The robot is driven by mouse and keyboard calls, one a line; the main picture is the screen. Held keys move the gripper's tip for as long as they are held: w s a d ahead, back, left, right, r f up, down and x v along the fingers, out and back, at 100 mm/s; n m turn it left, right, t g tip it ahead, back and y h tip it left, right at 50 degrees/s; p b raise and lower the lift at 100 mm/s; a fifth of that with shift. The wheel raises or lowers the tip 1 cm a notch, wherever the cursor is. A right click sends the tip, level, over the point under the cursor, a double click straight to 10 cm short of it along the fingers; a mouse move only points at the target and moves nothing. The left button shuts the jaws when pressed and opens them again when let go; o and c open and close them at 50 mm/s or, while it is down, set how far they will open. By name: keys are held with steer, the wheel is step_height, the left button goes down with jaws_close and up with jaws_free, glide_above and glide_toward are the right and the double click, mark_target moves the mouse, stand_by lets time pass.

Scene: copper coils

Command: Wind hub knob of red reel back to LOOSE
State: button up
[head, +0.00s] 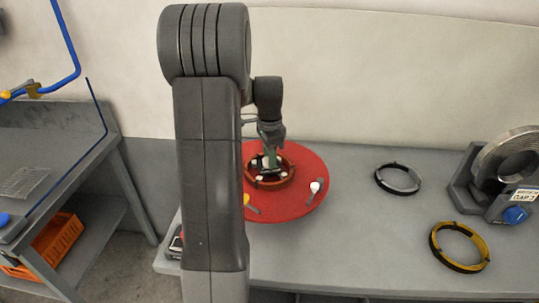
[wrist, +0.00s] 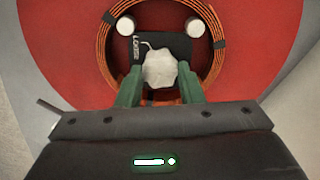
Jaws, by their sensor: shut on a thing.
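The red reel (head: 312,168) lies flat on the grey bench with a copper coil (head: 292,178) around its middle; the reel also fills the wrist view (wrist: 60,60). The pale hub knob (wrist: 160,69) sits at the centre, in front of a black plate (wrist: 181,46) on which LOOSE is lettered at the left. My gripper (wrist: 160,86) is over the hub, with its green fingers shut on the knob from both sides. In the head view my gripper (head: 270,160) points down at the hub. My arm hides the reel's left part there.
White posts (wrist: 194,27) stand inside the coil. A white-tipped lever (head: 315,188) and a yellow-tipped lever (head: 249,204) sit on the reel. A grey ring (head: 398,178), a yellow-black ring (head: 459,247) and a machine with a blue knob (head: 515,215) stand to the right.

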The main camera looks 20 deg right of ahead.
steer(key=n+p, duration=0.1)
steer(key=n, duration=0.9)
steer(key=shift+n, duration=0.3)
steer(key=n, duration=0.3)
steer(key=shift+w+n, duration=0.1)
steer(key=shift+n, duration=0.2)
steer(key=n, duration=0.3)
steer(key=shift+n+p, duration=0.3)
steer(key=shift+p, duration=0.05)
steer(key=n, duration=0.3)
steer(key=shift+a+n, duration=0.1)
steer(key=shift+n, duration=0.3)
steer(key=n, duration=0.7)
steer(key=shift+r, duration=0.1)
steer(key=o, duration=1)
